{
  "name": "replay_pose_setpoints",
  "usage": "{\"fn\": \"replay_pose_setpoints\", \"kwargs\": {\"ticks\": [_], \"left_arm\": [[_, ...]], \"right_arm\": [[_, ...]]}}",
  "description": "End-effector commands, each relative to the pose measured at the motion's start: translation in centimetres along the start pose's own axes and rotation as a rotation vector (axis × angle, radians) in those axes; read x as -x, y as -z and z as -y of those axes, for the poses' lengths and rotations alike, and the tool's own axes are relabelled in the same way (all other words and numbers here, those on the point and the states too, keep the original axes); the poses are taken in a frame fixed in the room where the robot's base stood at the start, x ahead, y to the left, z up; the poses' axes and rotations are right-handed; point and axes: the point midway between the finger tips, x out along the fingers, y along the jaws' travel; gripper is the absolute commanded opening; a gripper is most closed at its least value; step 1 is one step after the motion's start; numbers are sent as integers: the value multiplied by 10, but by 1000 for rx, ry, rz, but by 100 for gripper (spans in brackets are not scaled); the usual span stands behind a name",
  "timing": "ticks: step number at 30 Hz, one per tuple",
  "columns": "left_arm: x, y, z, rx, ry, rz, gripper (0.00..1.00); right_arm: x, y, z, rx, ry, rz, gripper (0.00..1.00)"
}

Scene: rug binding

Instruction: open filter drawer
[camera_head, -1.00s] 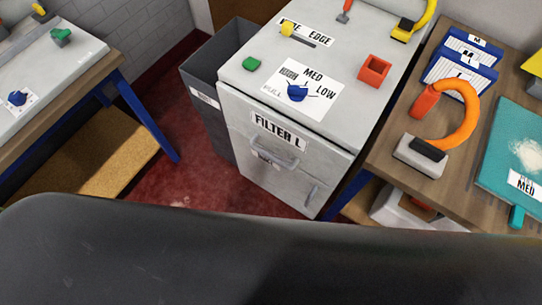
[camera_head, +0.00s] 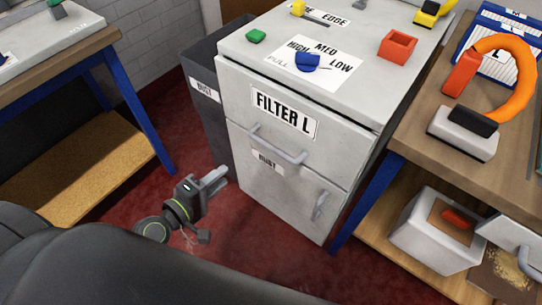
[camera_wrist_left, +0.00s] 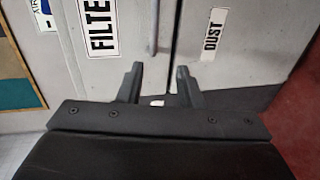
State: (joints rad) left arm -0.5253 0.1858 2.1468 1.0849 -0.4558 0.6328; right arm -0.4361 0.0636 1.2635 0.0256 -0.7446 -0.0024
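The filter drawer (camera_head: 236,107) is the upper front panel of the white cabinet, labelled "FILTER L" (camera_head: 284,112). It looks shut, flush with the front. Its grey bar handle (camera_head: 277,147) runs across below the label. My left gripper (camera_head: 220,180) is low at the left of the cabinet, short of its front and below the handle. In the left wrist view the fingers (camera_wrist_left: 160,70) are apart with nothing between them, and the handle (camera_wrist_left: 153,28) shows beyond the gap, between the "FILTER" and "DUST" labels. My right gripper is not in view.
Below the drawer is a door labelled "DUST" with an upright handle (camera_head: 319,205). A dark bin (camera_head: 205,113) stands close at the cabinet's left. A wooden bench (camera_head: 410,140) with a blue leg is at the right. Red floor (camera_head: 270,240) lies open in front.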

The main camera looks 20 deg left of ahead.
Motion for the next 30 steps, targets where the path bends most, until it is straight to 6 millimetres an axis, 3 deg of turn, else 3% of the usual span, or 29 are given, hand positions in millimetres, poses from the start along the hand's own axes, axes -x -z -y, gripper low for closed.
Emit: {"fn": "replay_pose_setpoints", "kwargs": {"ticks": [8, 30], "left_arm": [[-15, -3, -10, 19, -27, 11, 32], [-155, -5, -11, 17, -24, 11, 32]], "right_arm": [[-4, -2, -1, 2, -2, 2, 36], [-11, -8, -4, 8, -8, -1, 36]]}}
